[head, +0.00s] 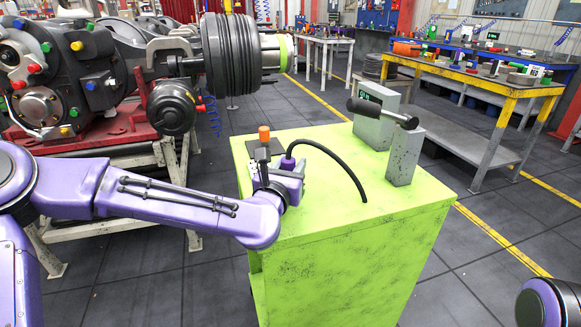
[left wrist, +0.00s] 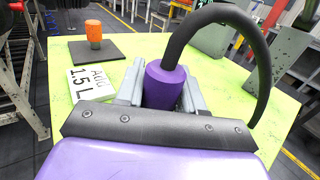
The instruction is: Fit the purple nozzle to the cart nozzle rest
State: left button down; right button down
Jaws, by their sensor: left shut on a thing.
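The purple nozzle (head: 288,163) is over the lime-green cart (head: 330,225), near its left edge. My left gripper (head: 284,177) is shut on it. In the left wrist view the nozzle (left wrist: 165,86) stands between the two grey fingers, with a black hose (left wrist: 262,50) arching from its top down to the right. The nozzle's lower end is hidden by the gripper. An orange-topped peg (head: 264,134) stands on a dark plate (left wrist: 112,48) beyond the gripper. I cannot tell for sure which part is the nozzle rest. My right gripper is out of view.
A grey box with a small display (head: 372,122) and a grey post (head: 404,157) stand on the cart's right, with a black-gripped handle (head: 380,111) above them. A card reading "ADD 1.5 L" (left wrist: 97,82) lies by the plate. The axle assembly (head: 75,75) is at left. The cart's front top is clear.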

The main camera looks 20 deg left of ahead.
pick_arm(q)
jog(key=c, duration=0.6)
grip_release()
jog(key=shift+f, duration=0.15)
jog(key=s+b, duration=0.2)
jog(key=s, duration=0.8)
jog(key=shift+s, duration=0.25)
